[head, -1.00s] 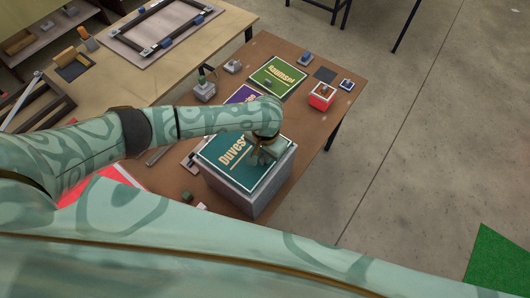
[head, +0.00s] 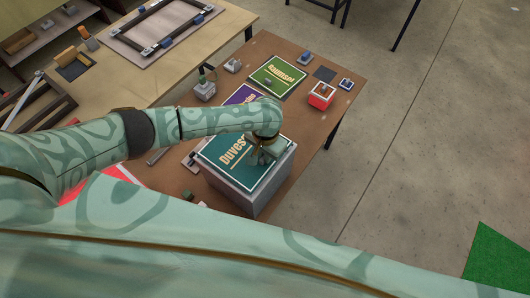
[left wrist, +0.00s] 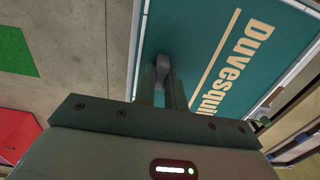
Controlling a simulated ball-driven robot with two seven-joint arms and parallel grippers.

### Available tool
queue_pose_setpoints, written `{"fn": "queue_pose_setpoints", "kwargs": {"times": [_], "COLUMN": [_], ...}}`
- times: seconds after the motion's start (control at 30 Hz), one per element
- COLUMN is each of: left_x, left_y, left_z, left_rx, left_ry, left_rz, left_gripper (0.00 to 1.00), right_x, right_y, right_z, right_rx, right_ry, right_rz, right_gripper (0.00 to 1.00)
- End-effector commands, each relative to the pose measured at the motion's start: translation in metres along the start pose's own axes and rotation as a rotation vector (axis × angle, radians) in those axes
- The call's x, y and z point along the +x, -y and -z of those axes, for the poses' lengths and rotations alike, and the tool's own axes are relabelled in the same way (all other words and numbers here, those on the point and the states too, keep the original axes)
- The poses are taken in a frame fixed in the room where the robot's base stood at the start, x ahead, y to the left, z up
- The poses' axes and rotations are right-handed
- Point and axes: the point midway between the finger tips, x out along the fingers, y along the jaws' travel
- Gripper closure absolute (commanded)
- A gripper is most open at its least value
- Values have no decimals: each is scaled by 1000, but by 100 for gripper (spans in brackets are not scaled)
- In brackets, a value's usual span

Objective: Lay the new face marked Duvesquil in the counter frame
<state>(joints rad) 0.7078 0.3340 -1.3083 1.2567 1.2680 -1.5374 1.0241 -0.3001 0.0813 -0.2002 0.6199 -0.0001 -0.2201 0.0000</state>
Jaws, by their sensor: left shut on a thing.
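The teal face marked Duvesquil (head: 228,158) lies flat on top of a grey box-shaped block (head: 232,192) at the near end of the brown table. It has a pale edge and tan lettering, and fills much of the left wrist view (left wrist: 212,55). My left gripper (head: 262,153) is over its right part. In the left wrist view the left gripper (left wrist: 163,82) is shut on a grey grip (left wrist: 162,62) that stands on the face. My forearm hides part of the table behind the face. The counter frame cannot be told for certain. My right gripper is not in view.
A green panel (head: 277,77) and a partly hidden purple panel (head: 240,94) lie farther back on the brown table (head: 322,62). A red box (head: 321,96) stands at its right. A dark rectangular frame (head: 152,45) lies on the wooden bench at the back left.

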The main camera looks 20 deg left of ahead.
Motion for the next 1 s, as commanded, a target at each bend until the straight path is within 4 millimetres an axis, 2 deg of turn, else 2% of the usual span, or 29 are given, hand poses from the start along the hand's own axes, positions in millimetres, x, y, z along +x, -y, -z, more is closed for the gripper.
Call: {"fn": "queue_pose_setpoints", "kwargs": {"times": [1.0], "left_x": [20], "left_y": [0], "left_z": [0], "left_rx": [0], "left_ry": [0], "left_rz": [0], "left_gripper": [100], "right_x": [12], "right_y": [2], "right_z": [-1], "right_rx": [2], "right_ry": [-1], "right_rz": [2], "right_gripper": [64]}}
